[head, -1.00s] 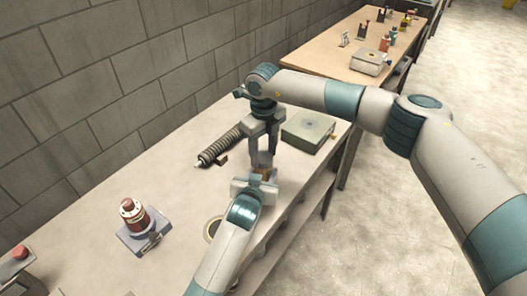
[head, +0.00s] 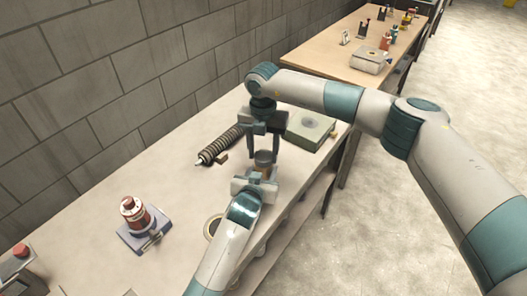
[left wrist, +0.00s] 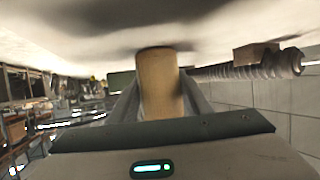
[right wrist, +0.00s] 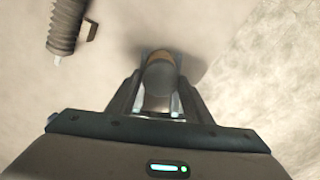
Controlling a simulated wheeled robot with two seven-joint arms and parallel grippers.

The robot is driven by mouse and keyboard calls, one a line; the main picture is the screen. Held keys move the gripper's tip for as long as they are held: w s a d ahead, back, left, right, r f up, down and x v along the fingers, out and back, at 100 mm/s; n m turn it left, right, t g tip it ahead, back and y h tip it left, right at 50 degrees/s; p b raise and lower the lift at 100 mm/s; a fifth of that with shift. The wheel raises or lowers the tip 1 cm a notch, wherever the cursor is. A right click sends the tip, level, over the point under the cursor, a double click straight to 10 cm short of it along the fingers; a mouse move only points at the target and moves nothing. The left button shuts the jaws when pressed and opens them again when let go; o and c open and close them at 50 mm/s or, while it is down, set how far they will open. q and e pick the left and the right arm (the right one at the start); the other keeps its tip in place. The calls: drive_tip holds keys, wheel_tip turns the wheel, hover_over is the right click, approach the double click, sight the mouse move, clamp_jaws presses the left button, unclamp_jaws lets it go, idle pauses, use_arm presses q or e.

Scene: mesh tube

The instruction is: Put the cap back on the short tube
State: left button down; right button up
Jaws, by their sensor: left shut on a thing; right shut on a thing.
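The short tan tube (head: 264,173) is in my left gripper (head: 257,178), which is shut on it above the bench. It also fills the middle of the left wrist view (left wrist: 158,85). My right gripper (head: 264,158) points down from above and is shut on a dark grey round cap (head: 264,156). The cap shows between the right fingers in the right wrist view (right wrist: 160,78), with a tan edge of the tube just beyond it. The cap is above the tube and roughly in line with it. I cannot tell whether they touch.
A ribbed dark cylinder (head: 221,146) with a small brown block lies behind, toward the wall. A green-grey box (head: 310,131) stands to the right. A red-and-white device (head: 134,213) on a blue-grey base and a ring (head: 212,227) are to the left. Bare bench lies between.

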drive_tip(key=m, duration=0.4)
drive_tip(key=shift+m, duration=0.3)
drive_tip(key=m, duration=0.4)
drive_tip(key=shift+w+m, duration=0.1)
drive_tip(key=shift+m, duration=0.3)
drive_tip(key=o, duration=1)
drive_tip(key=shift+r, duration=2.25)
drive_tip(key=shift+n, duration=0.3)
drive_tip(key=shift+c, duration=0.2)
